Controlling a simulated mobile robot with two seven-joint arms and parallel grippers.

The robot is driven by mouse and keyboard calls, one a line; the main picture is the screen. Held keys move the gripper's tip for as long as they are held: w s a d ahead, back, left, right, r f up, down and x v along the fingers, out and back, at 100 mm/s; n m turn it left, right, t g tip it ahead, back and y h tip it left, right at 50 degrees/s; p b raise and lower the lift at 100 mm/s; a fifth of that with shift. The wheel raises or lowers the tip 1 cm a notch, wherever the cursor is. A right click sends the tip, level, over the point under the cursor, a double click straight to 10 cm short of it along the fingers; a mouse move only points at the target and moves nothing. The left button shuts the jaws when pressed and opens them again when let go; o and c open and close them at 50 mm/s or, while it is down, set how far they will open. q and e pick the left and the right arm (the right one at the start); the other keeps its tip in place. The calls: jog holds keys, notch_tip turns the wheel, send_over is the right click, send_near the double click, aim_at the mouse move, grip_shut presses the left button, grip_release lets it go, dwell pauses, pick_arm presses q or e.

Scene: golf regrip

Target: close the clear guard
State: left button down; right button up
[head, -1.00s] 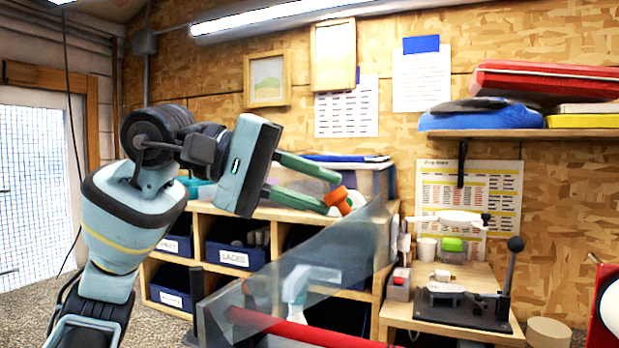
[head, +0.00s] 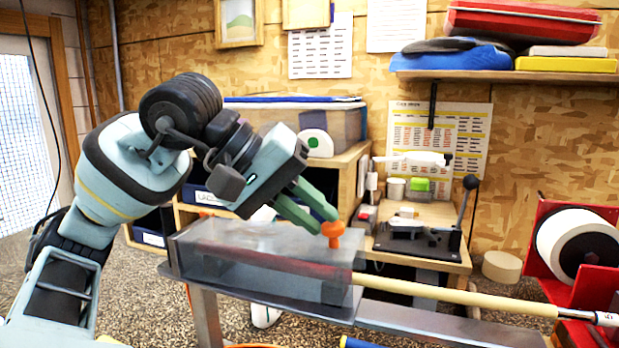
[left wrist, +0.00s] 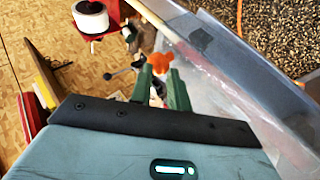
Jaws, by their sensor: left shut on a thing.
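The clear guard (head: 270,262) is a see-through box-like cover that sits low and roughly level over the metal bench at centre left. It also shows along the right of the left wrist view (left wrist: 225,60). Its orange knob (head: 333,235) stands at the near right end of the top. My left gripper (head: 328,222) is shut on this knob, with its green fingers reaching down from the upper left. In the left wrist view the orange knob (left wrist: 163,60) shows at the fingertips. Whether the guard's lower edge touches the bench all along cannot be told. My right gripper is not in view.
A cream shaft (head: 450,293) runs right from the guard toward a red stand with a white roll (head: 578,240). A wooden side table (head: 430,228) carries a black lever press. Shelves with blue bins stand behind my left arm.

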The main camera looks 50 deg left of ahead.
pick_arm(q)
jog(key=c, duration=2.1)
grip_release()
jog(key=shift+f, duration=0.25)
jog(key=o, duration=1)
jog(key=shift+c, duration=0.2)
jog(key=v, duration=0.8)
jog(key=shift+w, duration=0.1)
